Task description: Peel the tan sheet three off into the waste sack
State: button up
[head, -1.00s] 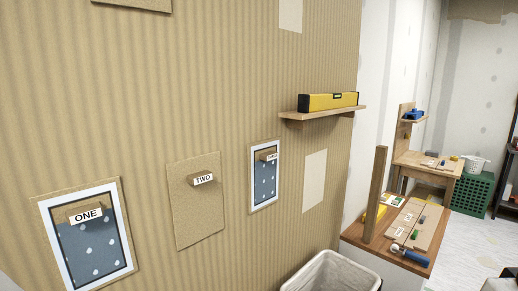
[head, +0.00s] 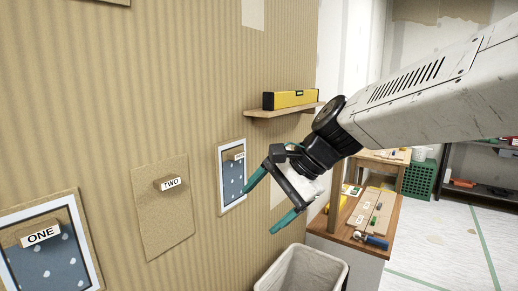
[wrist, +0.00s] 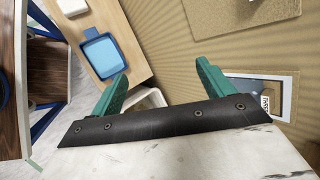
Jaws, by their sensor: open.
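The panel tagged three (head: 231,178) is on the tan corrugated wall, left of my gripper. It shows a blue dotted face in a white border, with a small tan tab and tag near its top. It also shows in the wrist view (wrist: 283,82), partly behind a green finger. My gripper (head: 267,205) is open and empty, its green fingers (wrist: 162,72) apart. It is in front of the wall, to the right of panel three; contact is not visible. The white open-topped waste sack (head: 338,268) stands below, cut off by the frame's bottom.
Panel one (head: 75,262) and the plain tan panel two (head: 148,225) are on the wall to the left. A shelf (head: 262,112) with a yellow level (head: 290,99) juts out above the gripper. A wooden bench (head: 395,235) with tools stands at right.

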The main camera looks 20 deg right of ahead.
jog(key=w+d+r+m+t+y, duration=0.2)
jog(key=w+r+m+t, duration=0.1)
jog(key=w+m, duration=0.65)
jog(key=m+t+h, duration=0.1)
jog(key=m+t, duration=0.3)
jog(key=m, duration=0.3)
send_near(240, 154)
jog(key=w, duration=0.1)
jog(key=x, duration=0.8)
jog(key=shift+s+a+f, duration=0.15)
jog(key=shift+f, duration=0.05)
jog(key=c, duration=1.1)
